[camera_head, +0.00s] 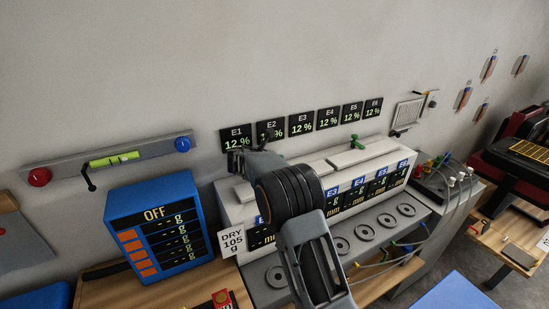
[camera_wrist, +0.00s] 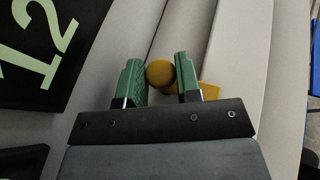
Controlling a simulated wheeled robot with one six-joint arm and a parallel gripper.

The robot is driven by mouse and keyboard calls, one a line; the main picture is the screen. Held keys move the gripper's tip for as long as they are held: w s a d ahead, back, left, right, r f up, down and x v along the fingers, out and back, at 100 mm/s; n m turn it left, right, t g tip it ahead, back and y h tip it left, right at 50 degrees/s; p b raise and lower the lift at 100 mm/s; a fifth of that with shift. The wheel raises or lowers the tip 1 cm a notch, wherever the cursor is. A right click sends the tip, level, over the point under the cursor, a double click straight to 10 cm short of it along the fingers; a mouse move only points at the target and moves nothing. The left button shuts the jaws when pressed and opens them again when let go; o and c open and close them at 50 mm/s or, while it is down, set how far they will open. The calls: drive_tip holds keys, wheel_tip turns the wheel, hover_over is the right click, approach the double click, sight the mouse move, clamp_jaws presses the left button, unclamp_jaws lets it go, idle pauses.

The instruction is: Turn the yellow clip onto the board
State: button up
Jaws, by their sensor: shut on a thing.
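The yellow clip (camera_wrist: 161,72) shows in the wrist view as a round yellow knob with a flat yellow piece (camera_wrist: 210,90) behind the right finger. My gripper (camera_wrist: 157,66) has its two green fingers on either side of the knob and is shut on it. In the head view my gripper (camera_head: 240,160) is at the left end of the long white housing (camera_head: 330,164), just below the E1 display. My arm hides part of this area, and the clip cannot be made out there. Which surface is the board is unclear; pale strips (camera_wrist: 238,60) run beside the clip.
Displays E1 (camera_head: 236,138) to E6 hang on the wall close above my gripper. A green clip (camera_head: 357,142) sits farther right on the housing. A blue scale readout (camera_head: 152,222) stands at left. Ring-shaped plates (camera_head: 364,230) and cables lie in front.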

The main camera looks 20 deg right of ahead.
drive_tip(key=o, duration=0.9)
drive_tip(key=shift+c, duration=0.2)
drive_tip(key=b+v, duration=0.2)
drive_tip(key=v, duration=1.1)
drive_tip(key=shift+s+a, duration=0.2)
drive_tip(key=shift+a, duration=0.1)
